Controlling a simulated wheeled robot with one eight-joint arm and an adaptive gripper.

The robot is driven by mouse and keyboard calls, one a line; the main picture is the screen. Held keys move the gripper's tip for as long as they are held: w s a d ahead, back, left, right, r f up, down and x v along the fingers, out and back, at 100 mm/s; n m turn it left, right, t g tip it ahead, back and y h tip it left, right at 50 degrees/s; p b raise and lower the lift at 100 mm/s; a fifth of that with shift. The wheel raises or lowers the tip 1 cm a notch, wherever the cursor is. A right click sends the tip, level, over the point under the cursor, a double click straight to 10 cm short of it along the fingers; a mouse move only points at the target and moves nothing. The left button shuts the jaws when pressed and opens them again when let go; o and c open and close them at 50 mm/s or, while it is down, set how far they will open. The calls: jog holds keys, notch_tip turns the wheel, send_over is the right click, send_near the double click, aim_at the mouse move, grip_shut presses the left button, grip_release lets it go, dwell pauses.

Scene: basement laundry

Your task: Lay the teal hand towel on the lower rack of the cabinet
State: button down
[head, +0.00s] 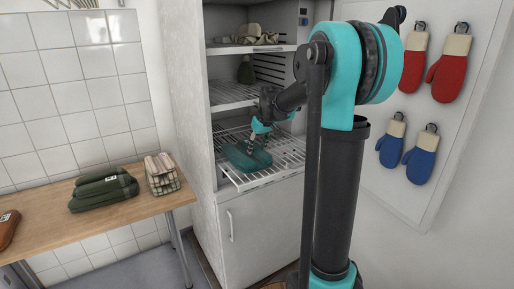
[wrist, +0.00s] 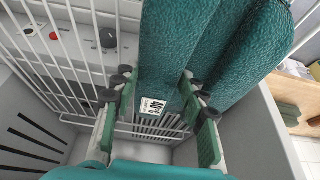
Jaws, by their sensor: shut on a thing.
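The teal hand towel (head: 245,157) is folded and shows at the lower rack (head: 283,160) of the cabinet (head: 257,233), over its front part. I cannot tell whether its full underside rests on the wires. My gripper (head: 258,128) is at the towel, its fingers shut on it. In the wrist view the teal towel (wrist: 230,50) fills the upper middle, its folds bulging right, with a small white label between the fingers. My gripper (wrist: 155,98) has one finger on each side of that labelled part. My arm hides part of the cabinet's right side.
A wooden table (head: 110,215) at left bears folded dark green cloth (head: 103,189) and a checked cloth (head: 161,174). Red and blue mitts (head: 450,75) hang at right.

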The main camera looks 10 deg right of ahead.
jog(key=c, duration=0.9)
grip_release()
jog(key=shift+f, duration=0.1)
jog(key=shift+o, duration=0.2)
jog(key=v, duration=1.2)
